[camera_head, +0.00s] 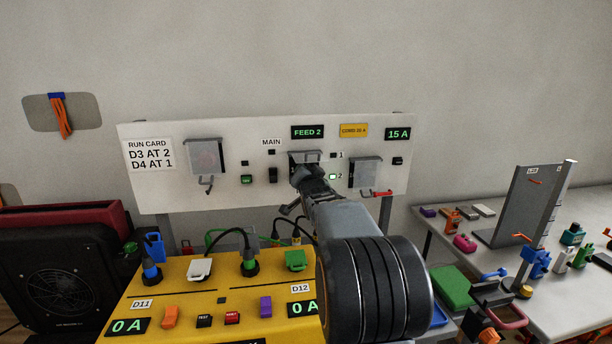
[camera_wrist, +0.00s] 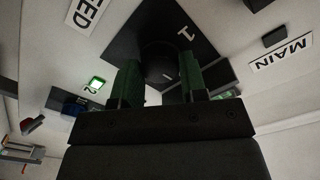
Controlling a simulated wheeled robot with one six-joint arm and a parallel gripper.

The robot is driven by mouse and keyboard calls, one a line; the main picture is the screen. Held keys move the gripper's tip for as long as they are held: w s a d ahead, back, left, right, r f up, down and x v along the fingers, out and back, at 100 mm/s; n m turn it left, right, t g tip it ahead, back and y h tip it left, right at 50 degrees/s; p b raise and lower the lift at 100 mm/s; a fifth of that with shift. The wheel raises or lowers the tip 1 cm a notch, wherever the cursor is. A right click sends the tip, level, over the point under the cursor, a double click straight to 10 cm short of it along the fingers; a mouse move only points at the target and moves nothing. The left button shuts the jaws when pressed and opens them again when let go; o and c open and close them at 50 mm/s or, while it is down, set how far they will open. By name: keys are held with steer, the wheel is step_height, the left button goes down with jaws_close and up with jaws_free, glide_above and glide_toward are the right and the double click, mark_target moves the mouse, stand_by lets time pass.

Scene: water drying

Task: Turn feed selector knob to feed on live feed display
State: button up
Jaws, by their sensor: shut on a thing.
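The live feed display (camera_head: 307,132) on the white panel reads "FEED 2" in green. Below it, my gripper (camera_head: 308,178) reaches the panel and hides the feed selector knob in the head view. In the wrist view the round black knob (camera_wrist: 160,60) sits on a dark plate (camera_wrist: 190,30) marked "1". The green fingers of my gripper (camera_wrist: 160,84) are shut on it, one on each side. The indicator beside "1" (camera_head: 333,155) is dark.
Covered switches stand to the left (camera_head: 205,157) and right (camera_head: 365,172) of the knob. A run card (camera_head: 148,155) is at the panel's left. Below stands a yellow console (camera_head: 185,290) with plugged cables. A cluttered table (camera_head: 560,265) is at the right.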

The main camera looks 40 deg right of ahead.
steer(key=shift+m, duration=0.4)
stand_by(0.3)
steer(key=o, duration=0.9)
steer(key=b+v, duration=0.1)
steer(key=v, duration=1.2)
steer(key=shift+s+a, duration=0.25)
steer(key=shift+s, duration=0.1)
